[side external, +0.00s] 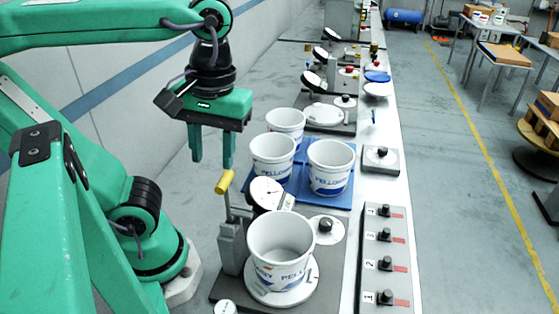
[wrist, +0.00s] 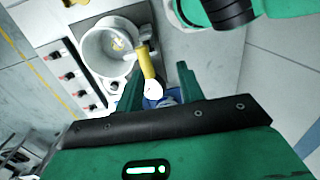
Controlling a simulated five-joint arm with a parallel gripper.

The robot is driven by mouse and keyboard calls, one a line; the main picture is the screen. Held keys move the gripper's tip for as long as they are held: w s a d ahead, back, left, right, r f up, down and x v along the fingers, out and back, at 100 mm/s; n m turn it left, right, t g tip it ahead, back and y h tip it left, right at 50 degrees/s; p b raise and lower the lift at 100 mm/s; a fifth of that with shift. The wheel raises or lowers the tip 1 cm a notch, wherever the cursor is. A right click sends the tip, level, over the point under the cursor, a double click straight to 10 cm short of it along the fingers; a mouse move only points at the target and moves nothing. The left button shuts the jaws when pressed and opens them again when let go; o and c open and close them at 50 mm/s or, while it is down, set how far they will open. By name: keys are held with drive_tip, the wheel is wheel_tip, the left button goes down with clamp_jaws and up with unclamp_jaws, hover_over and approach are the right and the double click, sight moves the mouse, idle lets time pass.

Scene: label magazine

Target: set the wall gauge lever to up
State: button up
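A lever with a yellow handle (side external: 224,181) stands on a grey block (side external: 233,245) beside the round white gauge (side external: 266,194) in the side view. Its thin stem rises about upright from the block, with the yellow handle at the top. The yellow handle (wrist: 147,63) also shows in the wrist view, beyond the fingertips and roughly in line with the gap between them. My gripper (side external: 213,163) is open and empty, pointing down, with its fingertips just above the handle in the picture. The open fingers (wrist: 160,78) show in the wrist view. I cannot tell if they touch the handle.
A white tub (side external: 280,262) stands on a round plate right of the lever. Several tubs stand on a blue tray (side external: 341,195) behind it. A numbered switch panel (side external: 384,255) and a grey knob box (side external: 381,160) lie along the right edge. Dial stations line the bench farther back.

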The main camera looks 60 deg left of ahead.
drive_tip(key=shift+w+r, duration=0.2)
drive_tip(key=shift+r, duration=1)
drive_tip(key=w+a+f+m+t, duration=0.5)
drive_tip(key=w+f+m+t, duration=0.1)
drive_tip(key=w+m, duration=0.2)
drive_tip(key=shift+f+m+t, duration=0.4)
drive_tip(key=shift+m, duration=0.2)
drive_tip(key=shift+a, duration=0.1)
idle(0.9)
